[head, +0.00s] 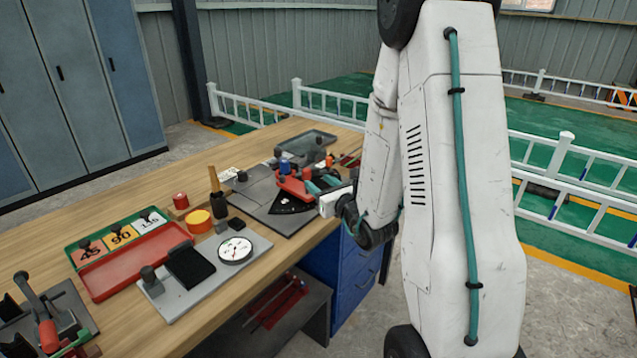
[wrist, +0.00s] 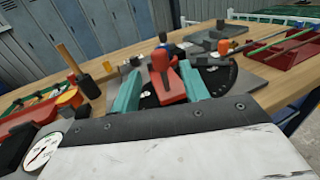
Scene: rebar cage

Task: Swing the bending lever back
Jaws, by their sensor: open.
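The bending lever (head: 294,187) is a red arm on a bender with a black semicircular scale plate (head: 290,205), on the far part of the workbench. In the wrist view the red lever (wrist: 168,85) has an upright red handle and lies between my two teal fingers. My gripper (head: 320,184) is open and low over the bender. In the wrist view my gripper (wrist: 157,92) has a finger on each side of the lever, with gaps visible. I cannot tell whether either finger touches it. The scale plate is partly hidden by the fingers and lever.
A dial gauge plate (head: 208,283), a red tray (head: 135,262) with numbered cards, a mallet (head: 217,190) and a yellow roll (head: 198,221) stand nearer on the bench. A red-handled tool (head: 47,335) is at front left. A red tray with rods (wrist: 286,52) lies beyond the bender.

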